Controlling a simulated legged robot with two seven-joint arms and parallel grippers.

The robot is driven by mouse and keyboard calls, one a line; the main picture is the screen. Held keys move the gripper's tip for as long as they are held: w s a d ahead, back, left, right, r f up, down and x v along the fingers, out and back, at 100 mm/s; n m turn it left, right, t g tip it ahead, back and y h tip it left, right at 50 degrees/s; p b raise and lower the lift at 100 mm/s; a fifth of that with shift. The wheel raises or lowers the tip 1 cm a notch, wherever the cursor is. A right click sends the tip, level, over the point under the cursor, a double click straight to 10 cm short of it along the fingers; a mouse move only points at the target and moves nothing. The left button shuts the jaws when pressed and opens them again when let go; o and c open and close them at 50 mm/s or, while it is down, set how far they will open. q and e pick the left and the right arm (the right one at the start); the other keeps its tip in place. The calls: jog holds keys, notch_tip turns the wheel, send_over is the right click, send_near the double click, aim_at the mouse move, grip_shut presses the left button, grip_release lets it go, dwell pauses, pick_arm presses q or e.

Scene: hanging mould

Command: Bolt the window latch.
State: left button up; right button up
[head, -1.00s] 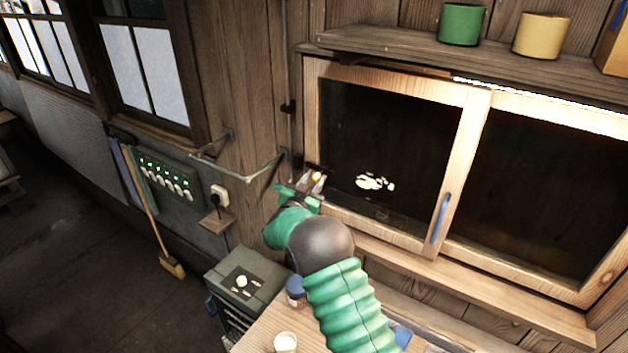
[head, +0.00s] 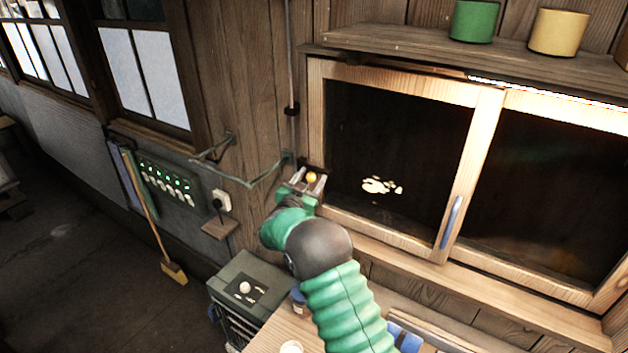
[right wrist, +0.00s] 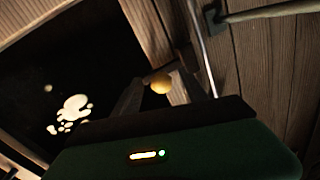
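The window (head: 480,97) has two wood-framed sliding panes with a blue handle (head: 451,222) between them. A small round yellow-orange latch knob (head: 311,177) sits at the left edge of the window frame; it also shows in the right wrist view (right wrist: 160,83). My right gripper (head: 309,182) is at the knob. Its two fingers are apart, one on each side of the knob, in both views. I cannot tell whether either finger touches it. The latch's bolt and seat are hidden or too dark to make out. My left gripper is not in view.
A bent green bracket (head: 250,180) juts from the wall just left of my right gripper. A shelf (head: 420,55) with a green pot (head: 473,22) and a yellow pot (head: 558,32) runs above the window. A grey-green box (head: 250,272) and a wooden table (head: 275,335) are below.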

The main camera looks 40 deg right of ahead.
jog(key=shift+w+a+f, duration=0.1)
jog(key=shift+w+a, duration=0.25)
jog(key=shift+a, duration=0.15)
jog(key=b+v, duration=0.7)
jog(key=v, duration=1)
jog(key=w+a+f+n+t+y+b, duration=0.3)
jog(key=w+a+f+n+t+y, duration=0.1)
jog(key=a+f+n+y, duration=0.3)
jog(key=s+a+f+n+g+y+b, duration=0.25)
jog(key=s+a+f+n+y, duration=0.2)
jog(key=a+f+y, duration=0.4)
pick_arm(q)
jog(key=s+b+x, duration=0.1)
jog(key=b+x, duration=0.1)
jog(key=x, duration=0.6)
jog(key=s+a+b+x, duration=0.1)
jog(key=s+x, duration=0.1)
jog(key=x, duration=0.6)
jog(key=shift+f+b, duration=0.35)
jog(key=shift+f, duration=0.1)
pick_arm(e)
jog(key=s+a+f+n+g, duration=0.1)
jog(key=s+a+f+g, duration=0.1)
jog(key=s+f, duration=0.5)
jog(key=s+a+f+n+g, duration=0.2)
jog(key=s+f+g, duration=0.3)
jog(key=s, duration=1)
notch_tip(320, 180, down, 4)
jog(key=shift+r, duration=0.15)
